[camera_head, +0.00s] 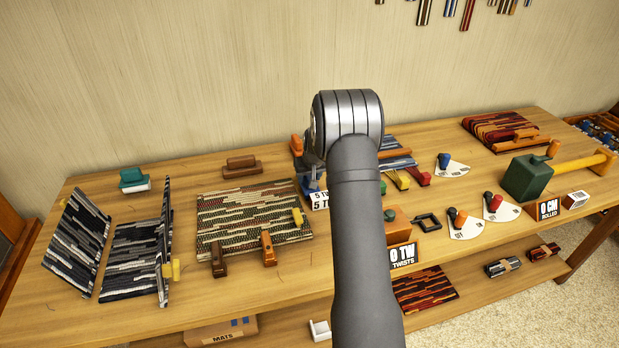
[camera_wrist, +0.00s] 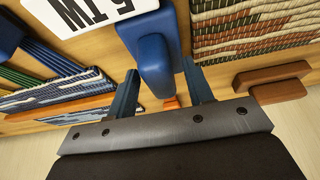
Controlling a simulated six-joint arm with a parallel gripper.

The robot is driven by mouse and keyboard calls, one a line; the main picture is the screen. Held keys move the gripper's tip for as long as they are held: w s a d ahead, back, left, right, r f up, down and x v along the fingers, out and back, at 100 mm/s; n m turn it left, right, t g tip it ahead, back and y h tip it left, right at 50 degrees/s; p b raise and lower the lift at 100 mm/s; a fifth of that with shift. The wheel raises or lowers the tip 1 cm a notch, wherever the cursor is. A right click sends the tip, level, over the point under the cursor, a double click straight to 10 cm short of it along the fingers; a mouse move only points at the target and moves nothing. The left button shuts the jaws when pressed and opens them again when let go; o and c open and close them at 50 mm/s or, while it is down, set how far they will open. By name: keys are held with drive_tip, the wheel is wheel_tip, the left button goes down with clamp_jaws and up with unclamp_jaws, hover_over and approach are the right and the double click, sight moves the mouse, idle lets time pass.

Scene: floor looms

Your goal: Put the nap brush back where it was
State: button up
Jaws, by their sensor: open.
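A teal-handled block with a white underside (camera_head: 134,179) stands at the back left of the bench and looks like a brush. A brown wooden block with a raised grip (camera_head: 240,166) lies behind the green-and-red woven mat (camera_head: 250,222); it also looks brush-like, and I cannot tell for sure which is the nap brush. A brown block also shows in the wrist view (camera_wrist: 272,80). My gripper (camera_wrist: 160,68) is open and empty, its fingers either side of a blue block (camera_wrist: 150,62) belonging to the twist counter device. In the head view my arm hides most of the gripper.
Dark striped panels (camera_head: 133,255) stand at the left. A "0 TW" sign (camera_head: 403,256) stands in front of my arm. Bare bench lies between the teal block and the brown block.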

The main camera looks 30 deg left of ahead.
drive_tip(key=v, duration=1.2)
drive_tip(key=shift+f, duration=0.1)
drive_tip(key=x, duration=1.2)
drive_tip(key=shift+f, duration=0.2)
drive_tip(key=shift+r, duration=1.2)
drive_tip(key=shift+f, duration=0.1)
